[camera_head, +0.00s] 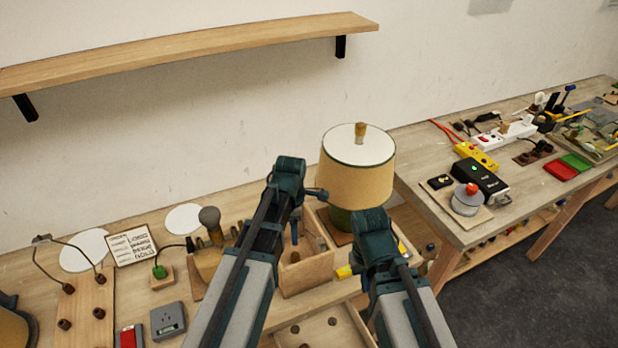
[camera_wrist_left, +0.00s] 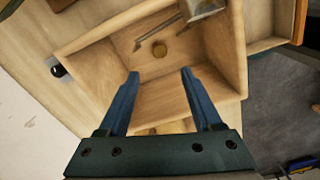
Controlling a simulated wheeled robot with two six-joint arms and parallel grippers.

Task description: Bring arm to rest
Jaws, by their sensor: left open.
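My left gripper (camera_wrist_left: 159,73) is open in the left wrist view, its two blue fingers spread apart with nothing between them. It hangs over an open wooden box (camera_wrist_left: 97,45). In the head view the left arm reaches up to the box (camera_head: 305,275), left of the lamp. My right arm ends in front of the lamp (camera_head: 357,180); its fingers are mostly hidden behind its wrist, so their state is unclear.
The shaded lamp stands upright close behind both wrists. A bulb (camera_head: 209,217), a grey socket plate (camera_head: 168,320) and a wooden board with wires (camera_head: 90,305) occupy the left bench. A shelf (camera_head: 190,50) is above.

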